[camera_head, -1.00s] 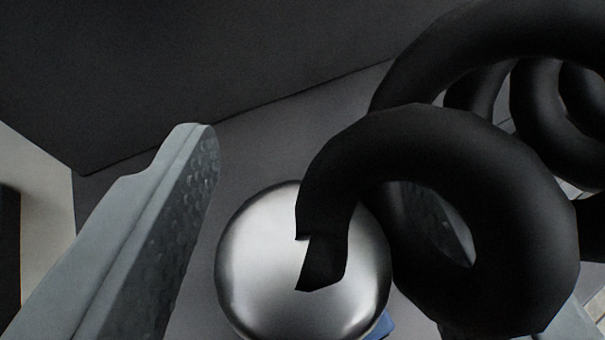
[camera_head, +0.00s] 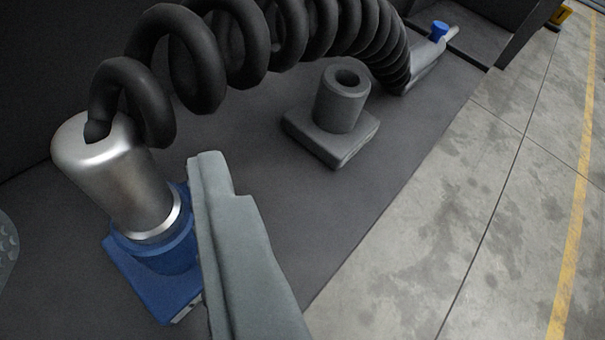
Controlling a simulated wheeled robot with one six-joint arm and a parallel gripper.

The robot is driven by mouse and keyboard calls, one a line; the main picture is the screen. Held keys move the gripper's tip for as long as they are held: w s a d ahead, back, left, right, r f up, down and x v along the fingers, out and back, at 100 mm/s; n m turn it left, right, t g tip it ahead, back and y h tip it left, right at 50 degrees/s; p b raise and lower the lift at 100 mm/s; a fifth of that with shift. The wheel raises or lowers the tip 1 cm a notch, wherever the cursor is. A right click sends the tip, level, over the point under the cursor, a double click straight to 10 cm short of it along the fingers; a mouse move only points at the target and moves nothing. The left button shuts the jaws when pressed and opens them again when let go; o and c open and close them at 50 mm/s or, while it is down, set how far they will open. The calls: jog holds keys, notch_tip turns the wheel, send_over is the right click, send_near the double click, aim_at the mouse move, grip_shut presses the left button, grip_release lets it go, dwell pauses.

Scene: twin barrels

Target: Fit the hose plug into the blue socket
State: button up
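The hose plug (camera_head: 115,175) is a silver cylinder with a rounded top, at the left of the view. Its lower rim meets the top of the blue socket (camera_head: 160,252), which has a square blue base. How deep the plug sits inside cannot be seen. A black coiled hose (camera_head: 190,70) leaves the plug's top. My gripper (camera_head: 105,190) is open. Its right finger stands to the right of the plug and hides part of the socket. Only a sliver of its left finger shows at the left edge, apart from the plug.
A grey socket (camera_head: 341,100) with an empty hole stands on a square base behind. The hose arches behind it to a grey fitting (camera_head: 428,62) with a blue part (camera_head: 439,30). Concrete floor (camera_head: 470,210) lies open at right. A dark wall (camera_head: 40,50) is at left.

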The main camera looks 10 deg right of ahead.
jog(key=v, duration=1.1)
jog(key=shift+w+r, duration=0.1)
jog(key=s+d+r+m+t+h, duration=0.2)
jog(key=s+d+r+t, duration=0.3)
jog(key=s+d+r, duration=0.35)
jog(key=s+d+m+h, duration=0.1)
jog(key=s+d+h, duration=0.1)
jog(key=s, duration=0.4)
jog(key=s+d+m+h, duration=0.1)
jog(key=s+d+m, duration=0.1)
jog(key=s+d, duration=0.2)
jog(key=shift+s+f+h, duration=0.3)
jog(key=shift+s+h, duration=0.1)
jog(key=shift+s, duration=1.25)
